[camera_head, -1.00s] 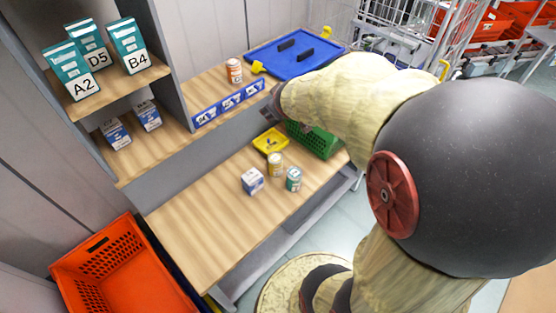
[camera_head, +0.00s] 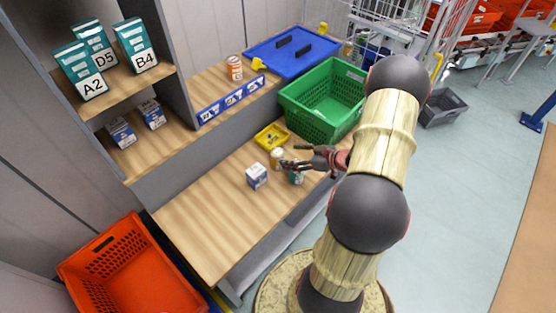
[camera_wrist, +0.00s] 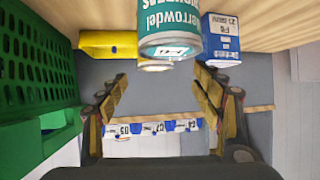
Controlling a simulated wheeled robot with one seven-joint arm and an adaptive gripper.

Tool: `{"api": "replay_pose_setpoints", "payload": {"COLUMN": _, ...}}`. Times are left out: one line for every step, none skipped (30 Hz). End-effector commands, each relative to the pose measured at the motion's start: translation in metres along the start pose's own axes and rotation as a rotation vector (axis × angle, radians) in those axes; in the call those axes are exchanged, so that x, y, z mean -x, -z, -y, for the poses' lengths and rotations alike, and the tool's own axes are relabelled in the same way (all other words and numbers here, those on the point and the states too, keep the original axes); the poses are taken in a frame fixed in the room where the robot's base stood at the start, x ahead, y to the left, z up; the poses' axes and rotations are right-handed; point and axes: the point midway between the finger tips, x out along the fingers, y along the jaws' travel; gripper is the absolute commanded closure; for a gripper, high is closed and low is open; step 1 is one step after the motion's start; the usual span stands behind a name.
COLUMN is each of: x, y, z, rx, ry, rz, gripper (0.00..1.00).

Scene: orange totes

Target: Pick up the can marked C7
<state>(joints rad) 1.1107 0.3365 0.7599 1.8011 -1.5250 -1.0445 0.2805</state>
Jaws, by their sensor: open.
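My gripper (camera_head: 291,158) is open and empty over the lower wooden shelf, by the cans. In the wrist view its fingers (camera_wrist: 160,76) stand wide apart. A teal and white can (camera_head: 296,178) stands under the gripper, partly covered by it. It shows large in the wrist view (camera_wrist: 168,26), at the top middle, apart from both fingers. A yellowish can (camera_head: 276,158) stands beside it, near the fingertips; in the wrist view it is mostly hidden. An orange and white can (camera_head: 234,68) stands on the upper shelf. I cannot read C7 on any can.
A blue and white box (camera_head: 256,176) stands left of the cans. A yellow tray (camera_head: 271,136) and a green basket (camera_head: 321,100) lie behind. A label strip (camera_wrist: 155,127) edges the upper shelf. The lower shelf's left part is bare. An orange tote (camera_head: 128,262) stands at lower left.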

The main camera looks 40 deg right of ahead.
Motion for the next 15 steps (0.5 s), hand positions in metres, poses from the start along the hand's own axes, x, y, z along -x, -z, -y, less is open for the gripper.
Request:
{"api": "replay_pose_setpoints", "payload": {"x": -0.006, "y": -0.001, "z": -0.001, "rx": 0.001, "ry": 0.001, "rz": 0.000, "gripper": 0.34}}
{"api": "replay_pose_setpoints", "payload": {"x": -0.009, "y": -0.001, "z": -0.001, "rx": 0.001, "ry": 0.001, "rz": 0.000, "gripper": 0.34}}
{"api": "replay_pose_setpoints", "payload": {"x": -0.013, "y": 0.000, "z": -0.002, "rx": 0.002, "ry": 0.001, "rz": 0.001, "gripper": 0.34}}
{"api": "replay_pose_setpoints", "payload": {"x": -0.017, "y": 0.000, "z": -0.002, "rx": 0.002, "ry": 0.002, "rz": 0.001, "gripper": 0.34}}
{"api": "replay_pose_setpoints", "payload": {"x": -0.021, "y": 0.000, "z": -0.003, "rx": 0.002, "ry": 0.001, "rz": 0.001, "gripper": 0.34}}
{"api": "replay_pose_setpoints", "payload": {"x": -0.028, "y": 0.001, "z": -0.005, "rx": 0.003, "ry": 0.001, "rz": 0.002, "gripper": 0.34}}
{"api": "replay_pose_setpoints", "payload": {"x": -0.033, "y": 0.001, "z": -0.006, "rx": 0.004, "ry": 0.001, "rz": 0.002, "gripper": 0.34}}
{"api": "replay_pose_setpoints", "payload": {"x": -0.037, "y": 0.002, "z": -0.007, "rx": 0.004, "ry": 0.001, "rz": 0.002, "gripper": 0.34}}
{"api": "replay_pose_setpoints", "payload": {"x": -0.042, "y": 0.002, "z": -0.006, "rx": 0.002, "ry": 0.001, "rz": 0.002, "gripper": 0.34}}
{"api": "replay_pose_setpoints", "payload": {"x": -0.046, "y": 0.002, "z": -0.006, "rx": 0.001, "ry": 0.001, "rz": 0.002, "gripper": 0.34}}
{"api": "replay_pose_setpoints", "payload": {"x": -0.049, "y": 0.003, "z": -0.006, "rx": 0.002, "ry": 0.001, "rz": 0.002, "gripper": 0.34}}
{"api": "replay_pose_setpoints", "payload": {"x": -0.051, "y": 0.003, "z": -0.006, "rx": 0.001, "ry": 0.000, "rz": 0.002, "gripper": 0.34}}
{"api": "replay_pose_setpoints", "payload": {"x": -0.053, "y": 0.003, "z": -0.007, "rx": 0.001, "ry": 0.000, "rz": 0.002, "gripper": 0.34}}
{"api": "replay_pose_setpoints", "payload": {"x": -0.054, "y": 0.003, "z": -0.007, "rx": 0.001, "ry": -0.001, "rz": 0.001, "gripper": 0.34}}
{"api": "replay_pose_setpoints", "payload": {"x": -0.055, "y": 0.004, "z": -0.007, "rx": 0.001, "ry": -0.002, "rz": 0.001, "gripper": 0.34}}
